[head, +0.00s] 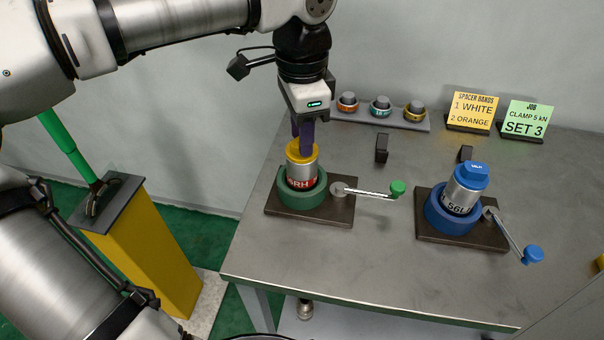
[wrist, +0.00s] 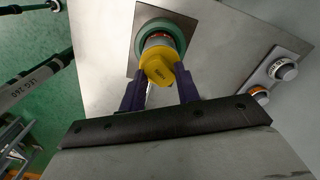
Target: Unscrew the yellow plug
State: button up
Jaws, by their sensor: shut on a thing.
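The yellow plug (head: 301,151) sits on top of a silver pipe piece (head: 301,173) with a red label reading "RH". The pipe stands upright in a green round vise (head: 302,196) on a dark base plate. My gripper (head: 303,143) comes down from above, its purple fingers shut on the plug. In the wrist view the yellow plug (wrist: 160,68) lies between the two fingers (wrist: 160,88), with the green vise ring (wrist: 165,28) behind it. Whether any gap lies between plug and pipe is hidden.
The green vise's crank has a green knob (head: 397,188) at its right. A blue vise (head: 453,211) holds a tilted pipe with a blue plug (head: 472,176). A rack (head: 381,117) with several banded pieces, a yellow sign (head: 473,111) and a green sign (head: 524,119) stand behind. The table front is clear.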

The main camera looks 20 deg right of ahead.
jog(key=shift+n, duration=1.2)
jog(key=o, duration=0.9)
jog(key=shift+r, duration=0.1)
jog(key=shift+r+p, duration=0.6)
jog(key=shift+r, duration=0.5)
jog(key=shift+f, duration=0.1)
